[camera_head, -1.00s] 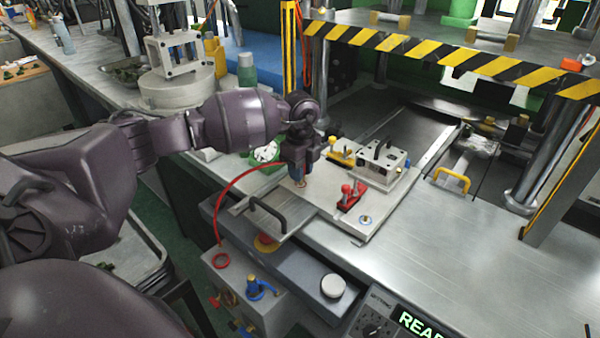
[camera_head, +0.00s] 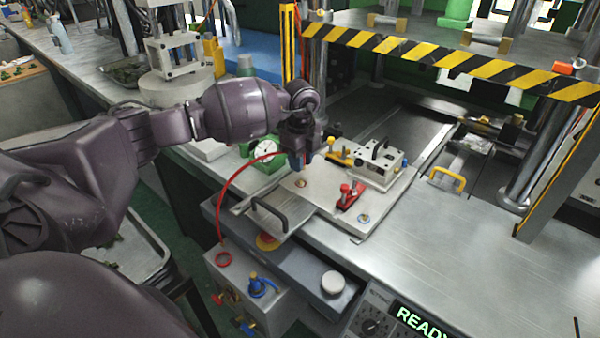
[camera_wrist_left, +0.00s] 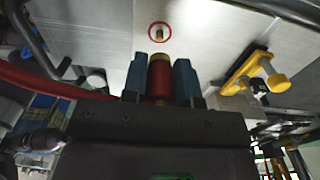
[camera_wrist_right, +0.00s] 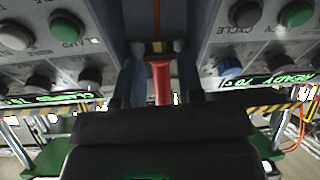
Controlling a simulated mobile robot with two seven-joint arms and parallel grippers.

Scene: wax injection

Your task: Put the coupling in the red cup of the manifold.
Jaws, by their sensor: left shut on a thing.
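My left gripper (camera_head: 299,168) is shut on the red coupling (camera_wrist_left: 160,78), which has brass-coloured ends. It holds the coupling above the pale plate, clear of a small brass port (camera_head: 301,183) with a red ring. This port also shows in the left wrist view (camera_wrist_left: 159,33). A red hose (camera_head: 232,184) arcs from the gripper down towards the manifold (camera_head: 262,300), a grey box below. The manifold's red cup (camera_head: 223,259) is a red ring on its top, beside the hose. My right gripper (camera_wrist_right: 160,75) shows only in its wrist view, fingers apart around an unidentified red upright part.
A black-handled grey plate (camera_head: 290,222) lies between gripper and manifold. A red clamp (camera_head: 350,194), a steel block (camera_head: 379,165) and a green-cased dial gauge (camera_head: 265,150) are near the gripper. A blue fitting (camera_head: 262,285) stands on the manifold.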

